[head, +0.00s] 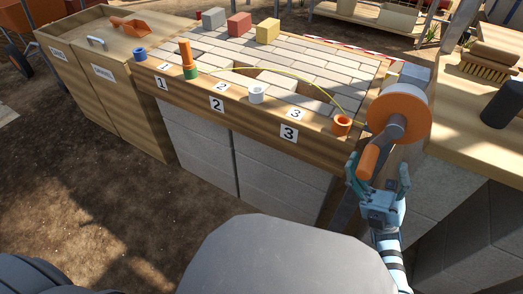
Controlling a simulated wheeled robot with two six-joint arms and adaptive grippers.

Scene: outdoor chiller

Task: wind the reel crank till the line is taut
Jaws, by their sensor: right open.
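The reel (404,101) is an orange and white drum at the right end of the paved table. Its grey crank arm (390,134) slants down and left to an orange handle (369,161). A yellow line (300,77) runs in a loose curve over the paving toward the reel. My right gripper (379,170) is open just below the crank, fingers pointing up. One finger stands on each side of the handle's lower end in the picture; I cannot tell whether they touch it. My left gripper is out of view.
Several blocks stand at the back. A bench (468,118) with a brush (486,68) and a dark cylinder is at right.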

